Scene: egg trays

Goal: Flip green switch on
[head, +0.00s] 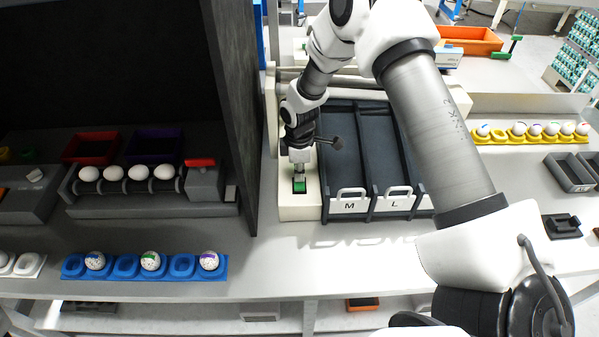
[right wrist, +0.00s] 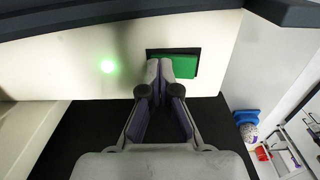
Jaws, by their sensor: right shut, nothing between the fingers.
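The green switch (head: 299,187) sits in a dark recess on the cream panel left of the M and L trays. It also shows in the right wrist view (right wrist: 184,67), with a lit green light (right wrist: 107,66) on the panel to its left. My right gripper (head: 299,172) points down at the switch, its fingers shut and empty. In the right wrist view the fingertips (right wrist: 160,68) overlap the left part of the switch; I cannot tell whether they touch it. My left gripper is not in view.
Dark trays (head: 349,205) marked M and L stand right of the panel. A tall dark wall (head: 236,110) rises close on its left. A blue egg tray (head: 125,268) lies at the front left. The bench front is clear below the trays.

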